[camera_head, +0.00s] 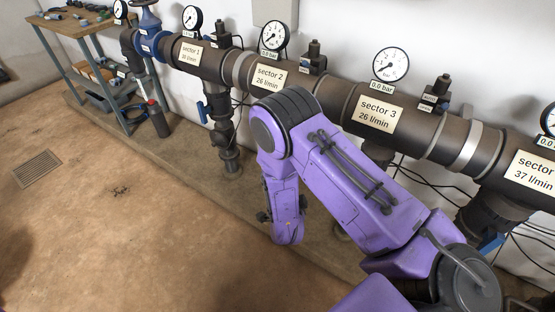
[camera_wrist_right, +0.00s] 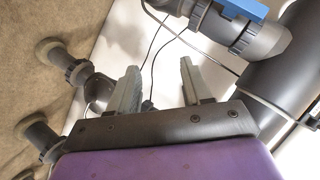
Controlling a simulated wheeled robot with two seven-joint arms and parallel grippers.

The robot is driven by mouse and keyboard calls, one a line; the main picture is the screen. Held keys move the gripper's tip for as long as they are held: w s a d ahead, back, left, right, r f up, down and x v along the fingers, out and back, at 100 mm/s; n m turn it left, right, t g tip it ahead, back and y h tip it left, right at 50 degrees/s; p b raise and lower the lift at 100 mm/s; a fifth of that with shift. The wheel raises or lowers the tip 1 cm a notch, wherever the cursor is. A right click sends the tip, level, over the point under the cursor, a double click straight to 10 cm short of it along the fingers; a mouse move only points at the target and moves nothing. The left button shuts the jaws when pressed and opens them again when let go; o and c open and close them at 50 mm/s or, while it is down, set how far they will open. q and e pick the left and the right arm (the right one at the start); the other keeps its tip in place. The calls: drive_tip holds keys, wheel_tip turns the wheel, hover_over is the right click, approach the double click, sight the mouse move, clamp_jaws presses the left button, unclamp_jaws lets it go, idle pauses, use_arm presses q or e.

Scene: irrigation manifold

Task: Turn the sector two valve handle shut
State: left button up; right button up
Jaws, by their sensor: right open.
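The sector 2 label (camera_head: 270,77) is on the large dark pipe in the head view. The branch and valve below it are hidden behind my purple right arm. In the right wrist view, a blue valve handle (camera_wrist_right: 245,8) sits on a dark valve body (camera_wrist_right: 225,28) at the top right, cut by the frame edge. It lies across the pipe branch's upper side; I cannot read which sector it belongs to. My right gripper (camera_wrist_right: 158,82) has its two grey fingers apart with nothing between them. The handle is beyond and to the right of the fingers, apart from them. My left gripper is not in view.
The sector 1 valve's blue handle (camera_head: 202,112) hangs left of my arm. The sector 3 label (camera_head: 377,112) is to the right. Thin black cables (camera_wrist_right: 158,35) run behind the fingers. A workbench (camera_head: 75,25) stands at the far left.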

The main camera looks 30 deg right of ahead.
drive_tip(key=w+f+m+t+h+b, duration=0.1)
drive_tip(key=w+f+m+h+b, duration=0.25)
drive_tip(key=w+m+b, duration=0.65)
drive_tip(key=w+a+r+m+g+h+b, duration=0.1)
drive_tip(key=w+r+m+g+h+b, duration=0.25)
drive_tip(key=m, duration=0.65)
drive_tip(key=w+a+r+m+h+b, duration=0.1)
drive_tip(key=w+a+r+m+b, duration=0.2)
drive_tip(key=m+b, duration=0.5)
drive_tip(key=shift+m, duration=0.5)
drive_tip(key=x, duration=0.7)
drive_tip(key=w+b+x, duration=0.1)
drive_tip(key=x, duration=0.3)
drive_tip(key=shift+w+d, duration=0.1)
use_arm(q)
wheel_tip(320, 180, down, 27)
use_arm(e)
clamp_jaws()
